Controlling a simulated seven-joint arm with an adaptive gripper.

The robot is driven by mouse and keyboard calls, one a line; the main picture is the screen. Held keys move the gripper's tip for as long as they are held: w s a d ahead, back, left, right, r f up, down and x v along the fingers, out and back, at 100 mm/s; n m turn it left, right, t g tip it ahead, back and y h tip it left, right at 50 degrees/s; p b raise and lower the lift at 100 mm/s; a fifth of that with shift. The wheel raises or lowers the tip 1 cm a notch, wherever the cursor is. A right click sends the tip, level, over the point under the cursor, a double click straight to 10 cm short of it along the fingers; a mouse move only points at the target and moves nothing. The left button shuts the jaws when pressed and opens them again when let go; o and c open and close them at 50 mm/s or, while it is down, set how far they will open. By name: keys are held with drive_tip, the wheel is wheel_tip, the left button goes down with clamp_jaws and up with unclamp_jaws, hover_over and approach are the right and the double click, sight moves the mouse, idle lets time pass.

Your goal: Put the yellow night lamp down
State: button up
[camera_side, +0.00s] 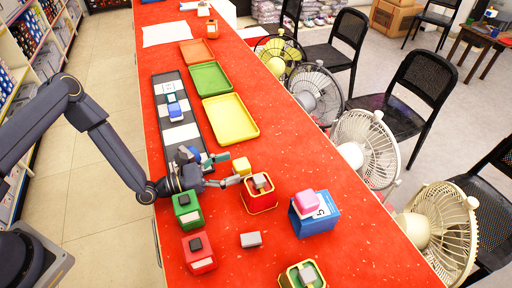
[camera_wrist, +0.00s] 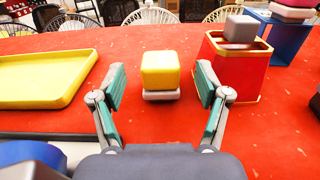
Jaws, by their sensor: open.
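The yellow night lamp (camera_wrist: 160,70) is a yellow cube on a pale base. It stands upright on the red table (camera_wrist: 270,128) in the wrist view, and its yellow part shows in the side view (camera_side: 241,165). My gripper (camera_wrist: 160,85) is open, with its teal-padded fingers on either side of the lamp as seen from the wrist. A gap shows between each finger and the lamp. In the side view my gripper (camera_side: 220,171) is low over the table beside the lamp.
A red box with a grey block (camera_side: 260,182) stands close right of the lamp. A green block (camera_side: 187,208) and a red block (camera_side: 199,251) stand nearer. A blue box (camera_side: 314,220) is farther right. Yellow (camera_side: 230,119), green (camera_side: 209,79) and orange trays lie behind.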

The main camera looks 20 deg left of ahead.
sight(234, 166)
drive_tip(key=x, duration=0.3)
drive_tip(key=shift+w+d, duration=0.1)
drive_tip(key=shift+d, duration=0.05)
drive_tip(key=shift+c, duration=0.4)
drive_tip(key=c, duration=1.3)
drive_tip(key=shift+o, duration=0.2)
drive_tip(key=shift+r, duration=0.15)
